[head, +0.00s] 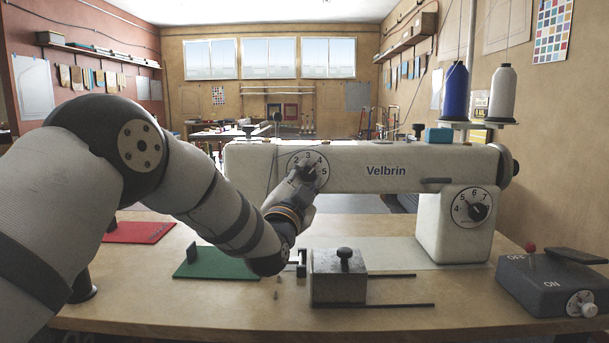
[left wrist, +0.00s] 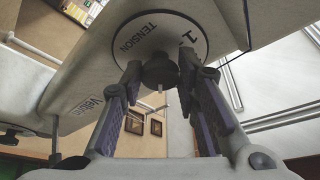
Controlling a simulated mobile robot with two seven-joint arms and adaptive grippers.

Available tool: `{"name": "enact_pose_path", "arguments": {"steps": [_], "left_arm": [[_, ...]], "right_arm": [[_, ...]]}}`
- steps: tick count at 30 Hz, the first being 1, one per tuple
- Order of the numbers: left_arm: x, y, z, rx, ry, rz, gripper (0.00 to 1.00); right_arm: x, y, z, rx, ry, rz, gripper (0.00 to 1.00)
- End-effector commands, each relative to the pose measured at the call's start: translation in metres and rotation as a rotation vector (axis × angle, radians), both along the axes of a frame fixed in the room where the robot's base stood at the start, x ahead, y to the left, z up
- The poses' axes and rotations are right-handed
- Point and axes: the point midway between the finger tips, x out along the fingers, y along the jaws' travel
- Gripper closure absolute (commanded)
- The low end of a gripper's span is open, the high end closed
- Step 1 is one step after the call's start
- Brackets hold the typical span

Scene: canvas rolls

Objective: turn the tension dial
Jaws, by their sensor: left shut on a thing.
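The tension dial (head: 318,159) is a round white plate on the front of the cream sewing machine (head: 400,166), at the left of the Velbrin name. The numbers 2 to 5 show around its upper edge. My left gripper (head: 304,176) is at the dial and covers its middle and lower left. In the left wrist view the dial plate (left wrist: 150,35) reads TENSION, with a 1 at its right. The dark dial knob (left wrist: 160,72) sits between the two fingers of my left gripper (left wrist: 159,80), which is shut on it. The knob's pointing direction is hidden. My right gripper is out of view.
A second numbered dial (head: 472,208) is on the machine's right column. A grey switch box (head: 545,285) stands at the table's right. A metal block with a black knob (head: 338,278) is below my wrist. Green (head: 215,263) and red (head: 138,232) plates lie at left.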

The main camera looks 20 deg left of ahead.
Motion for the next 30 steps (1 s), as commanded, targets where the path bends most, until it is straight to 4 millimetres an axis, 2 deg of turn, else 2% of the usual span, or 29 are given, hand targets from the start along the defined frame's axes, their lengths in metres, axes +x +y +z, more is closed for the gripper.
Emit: {"name": "enact_pose_path", "arguments": {"steps": [1, 20, 21, 23, 30], "left_arm": [[-0.0010, 0.0001, 0.0066, 0.014, -0.006, 0.001, 0.99], [0.0000, 0.0006, 0.0034, 0.060, 0.010, 0.001, 0.99], [0.0000, 0.0006, 0.0034, 0.060, 0.010, 0.001, 0.67], [0.0000, 0.0006, 0.0032, 0.059, 0.011, 0.000, 0.53], [0.0001, 0.0005, 0.0015, 0.059, 0.014, 0.000, 0.51]], "right_arm": [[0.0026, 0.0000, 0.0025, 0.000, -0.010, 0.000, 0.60], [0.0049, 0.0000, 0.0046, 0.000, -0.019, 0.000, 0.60], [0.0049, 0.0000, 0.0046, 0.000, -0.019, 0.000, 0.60], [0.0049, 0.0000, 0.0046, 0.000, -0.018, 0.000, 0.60], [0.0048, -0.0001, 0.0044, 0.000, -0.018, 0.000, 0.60]]}}
